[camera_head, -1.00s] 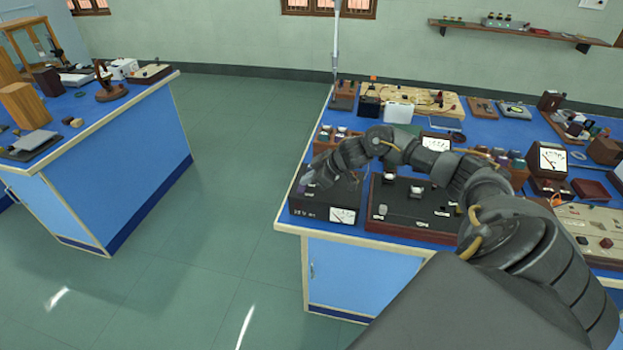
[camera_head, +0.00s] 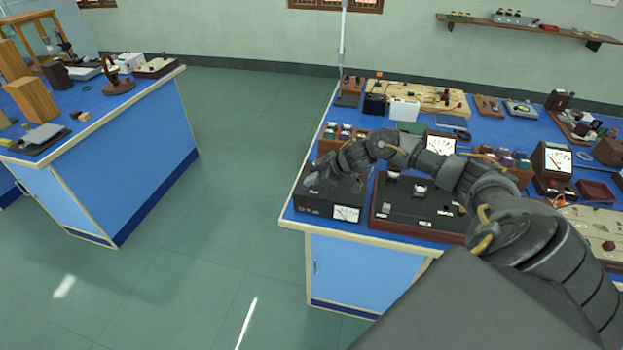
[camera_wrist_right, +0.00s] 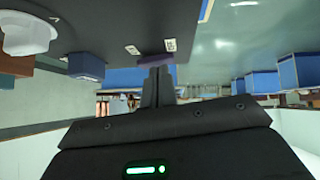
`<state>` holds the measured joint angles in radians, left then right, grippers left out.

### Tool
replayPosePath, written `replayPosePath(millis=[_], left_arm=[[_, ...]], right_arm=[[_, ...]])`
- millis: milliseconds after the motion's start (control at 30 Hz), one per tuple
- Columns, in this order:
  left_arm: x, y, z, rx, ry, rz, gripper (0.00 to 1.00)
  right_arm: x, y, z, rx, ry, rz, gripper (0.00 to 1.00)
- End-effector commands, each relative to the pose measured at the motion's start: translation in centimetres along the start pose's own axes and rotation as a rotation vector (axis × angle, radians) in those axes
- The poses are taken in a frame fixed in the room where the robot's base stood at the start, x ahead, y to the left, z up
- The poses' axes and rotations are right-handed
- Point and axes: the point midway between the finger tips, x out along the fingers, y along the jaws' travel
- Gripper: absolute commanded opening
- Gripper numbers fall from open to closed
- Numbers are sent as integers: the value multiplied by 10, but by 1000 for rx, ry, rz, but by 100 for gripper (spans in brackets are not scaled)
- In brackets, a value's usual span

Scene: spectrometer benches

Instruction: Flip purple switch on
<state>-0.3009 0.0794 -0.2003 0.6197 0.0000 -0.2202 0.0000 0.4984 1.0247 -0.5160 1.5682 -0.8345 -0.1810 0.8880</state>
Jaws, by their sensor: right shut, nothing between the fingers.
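The purple switch (camera_wrist_right: 157,59) shows in the right wrist view as a small purple block on a dark surface, right at my fingertips. It looks touching or nearly so, and I cannot tell which. Its on or off position cannot be read. My right gripper (camera_wrist_right: 158,80) is shut and empty. In the head view my right gripper (camera_head: 312,183) is over the left end of a black box (camera_head: 325,200) with a white meter (camera_head: 346,213) on its front. It hides the switch there. My left gripper is out of view.
A second dark panel (camera_head: 415,215) stands just right of the black box, under my right arm. Meters, wooden blocks and other instruments crowd the blue bench top behind. Open floor (camera_head: 220,180) lies left of the bench, with another blue bench (camera_head: 140,160) beyond.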

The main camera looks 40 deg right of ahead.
Motion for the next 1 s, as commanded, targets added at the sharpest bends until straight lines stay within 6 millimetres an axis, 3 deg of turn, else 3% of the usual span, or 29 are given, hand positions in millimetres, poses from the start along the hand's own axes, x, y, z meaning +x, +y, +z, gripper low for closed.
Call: replayPosePath(millis=[267, 500, 600, 800, 1000], left_arm=[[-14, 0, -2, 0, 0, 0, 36], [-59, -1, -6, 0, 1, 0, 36], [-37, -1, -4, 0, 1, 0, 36], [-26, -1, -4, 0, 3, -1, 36], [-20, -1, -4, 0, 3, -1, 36]], right_arm=[[-9, 1, -10, 0, 1, 0, 0], [-34, 1, -39, -3, 1, -3, 0], [-51, 0, -26, -9, -3, -1, 0], [-92, 0, -27, -7, -2, -2, 0], [-117, 0, -28, -4, -1, -2, 0]])
